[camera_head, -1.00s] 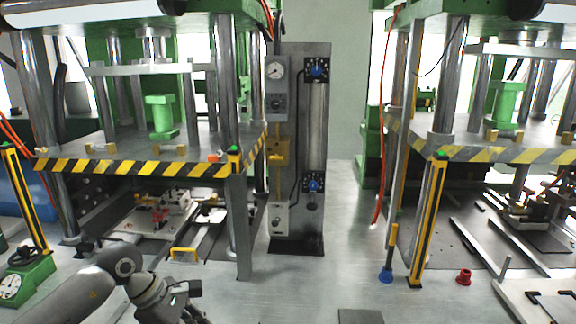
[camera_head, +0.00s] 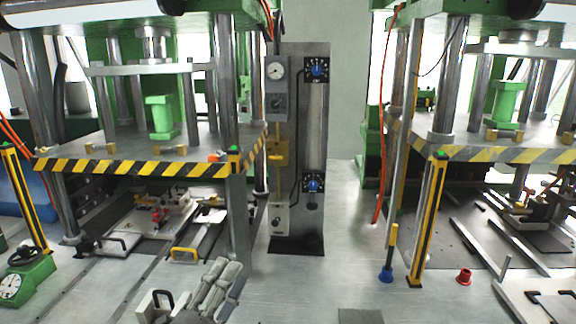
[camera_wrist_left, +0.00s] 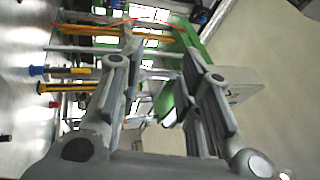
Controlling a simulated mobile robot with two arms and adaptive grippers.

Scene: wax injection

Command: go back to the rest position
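My left gripper (camera_head: 228,268) is at the bottom of the head view, left of centre, with its fingers pointing up and slightly right. In the left wrist view my left gripper (camera_wrist_left: 160,50) has its two fingers well apart, with nothing held between them. It is clear of the left press in the head view. My right gripper is in neither view.
The left press (camera_head: 135,168) has a striped edge and plates with a yellow handle (camera_head: 185,256) beneath it. A gauge panel (camera_head: 313,130) stands mid-view. The right press (camera_head: 480,150) has yellow posts and a red cup (camera_head: 464,276) near it. Open floor (camera_head: 330,285) lies between.

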